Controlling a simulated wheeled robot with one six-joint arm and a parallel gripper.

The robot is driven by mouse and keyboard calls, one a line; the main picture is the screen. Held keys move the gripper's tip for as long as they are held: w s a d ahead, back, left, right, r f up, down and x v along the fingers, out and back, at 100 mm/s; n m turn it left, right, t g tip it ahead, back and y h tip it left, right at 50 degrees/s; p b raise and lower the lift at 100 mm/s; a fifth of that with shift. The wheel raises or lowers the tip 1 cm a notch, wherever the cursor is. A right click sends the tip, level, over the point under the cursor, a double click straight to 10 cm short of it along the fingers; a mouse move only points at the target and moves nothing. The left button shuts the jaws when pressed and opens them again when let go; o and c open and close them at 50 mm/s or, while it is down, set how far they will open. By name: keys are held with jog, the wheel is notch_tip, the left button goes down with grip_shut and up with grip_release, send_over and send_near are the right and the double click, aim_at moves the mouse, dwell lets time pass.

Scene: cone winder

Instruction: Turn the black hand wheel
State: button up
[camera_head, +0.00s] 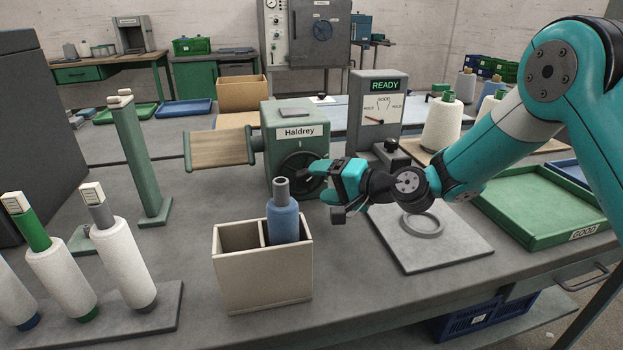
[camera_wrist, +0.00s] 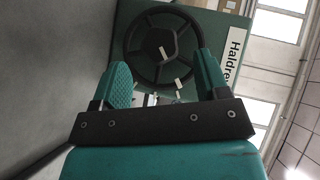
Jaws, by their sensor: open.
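The black hand wheel (camera_head: 292,170) is on the front face of the green Haldrey machine (camera_head: 283,119). In the wrist view the spoked wheel (camera_wrist: 158,41) shows almost whole, upright in front of the jaws. Small pale marks show on it and just below its hub. My gripper (camera_head: 309,183) is open at the right front of the wheel, pointing at it. In the wrist view its two teal fingers (camera_wrist: 163,78) stand apart, with the lower part of the wheel seen between them. Nothing is held. I cannot tell whether a fingertip touches the rim.
A beige divided box (camera_head: 262,275) with a blue bobbin (camera_head: 283,220) stands just in front, below my gripper. A grey plate with a ring (camera_head: 423,225) lies to the right, beside a green tray (camera_head: 540,210). White yarn cones (camera_head: 122,262) stand at the left front.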

aim_at(308, 181)
jog(key=shift+x, duration=1.85)
jog(key=c, duration=0.9)
